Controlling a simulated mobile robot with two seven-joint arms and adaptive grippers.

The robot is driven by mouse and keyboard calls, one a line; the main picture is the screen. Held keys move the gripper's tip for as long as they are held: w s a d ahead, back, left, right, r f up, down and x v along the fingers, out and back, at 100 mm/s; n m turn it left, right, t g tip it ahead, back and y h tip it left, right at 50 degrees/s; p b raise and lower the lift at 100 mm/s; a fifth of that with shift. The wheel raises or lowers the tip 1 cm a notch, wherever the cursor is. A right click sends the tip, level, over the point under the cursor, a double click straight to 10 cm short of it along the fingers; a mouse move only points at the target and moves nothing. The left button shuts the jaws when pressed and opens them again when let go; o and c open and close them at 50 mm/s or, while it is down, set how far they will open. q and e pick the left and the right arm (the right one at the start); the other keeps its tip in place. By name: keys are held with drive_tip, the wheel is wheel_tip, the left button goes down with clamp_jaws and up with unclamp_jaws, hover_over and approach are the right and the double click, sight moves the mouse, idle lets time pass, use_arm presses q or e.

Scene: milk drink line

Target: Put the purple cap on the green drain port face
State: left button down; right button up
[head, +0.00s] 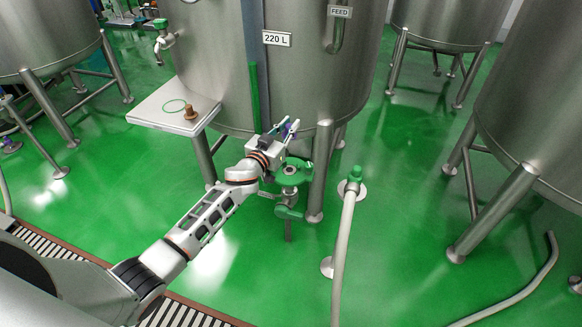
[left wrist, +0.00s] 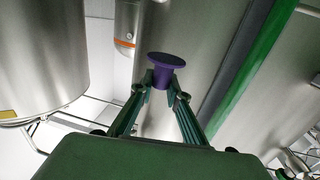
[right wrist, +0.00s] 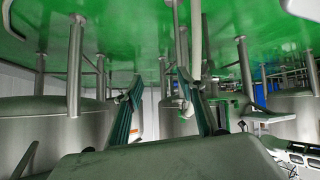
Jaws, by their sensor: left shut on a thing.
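The purple cap (left wrist: 166,60) is held between the fingertips of my left gripper (left wrist: 161,82), its wide round flange outward. In the head view my left gripper (head: 287,130) is in front of the tank labelled 220 L, above and close to the green drain fitting (head: 293,173) under the tank. The cap is too small there to make out well. The drain fitting has a green handle (head: 289,212) below it; which surface is its port face I cannot tell. My right gripper (right wrist: 160,78) has its fingers apart and nothing between them; it is not in the head view.
A tank leg (head: 322,172) stands right of the drain fitting. A hose (head: 342,240) with a green top runs down the floor.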

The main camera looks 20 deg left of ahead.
use_arm(q)
drive_tip(key=b, duration=0.5)
hover_over(289, 170)
wheel_tip(289, 170, down, 9)
wheel_tip(289, 170, down, 2)
drive_tip(key=shift+s+f+b, duration=0.15)
drive_tip(key=shift+f+b, duration=0.1)
drive_tip(key=shift+b, duration=0.4)
drive_tip(key=shift+d+b, duration=0.1)
drive_tip(key=shift+b, duration=0.2)
use_arm(e)
drive_tip(key=f, duration=0.1)
drive_tip(key=w+f, duration=0.1)
drive_tip(key=f, duration=0.1)
drive_tip(key=shift+w+d+n, duration=0.15)
drive_tip(key=shift+w+n, duration=0.15)
use_arm(q)
wheel_tip(289, 170, down, 5)
drive_tip(key=b, duration=0.3)
drive_tip(key=shift+r, duration=0.55)
drive_tip(key=shift+f, duration=0.25)
drive_tip(key=c, duration=2)
unclamp_jaws()
drive_tip(key=shift+o, duration=0.2)
use_arm(e)
drive_tip(key=shift+w+a+t, duration=0.1)
drive_tip(key=shift+a+t, duration=0.2)
drive_tip(key=shift+a, duration=0.2)
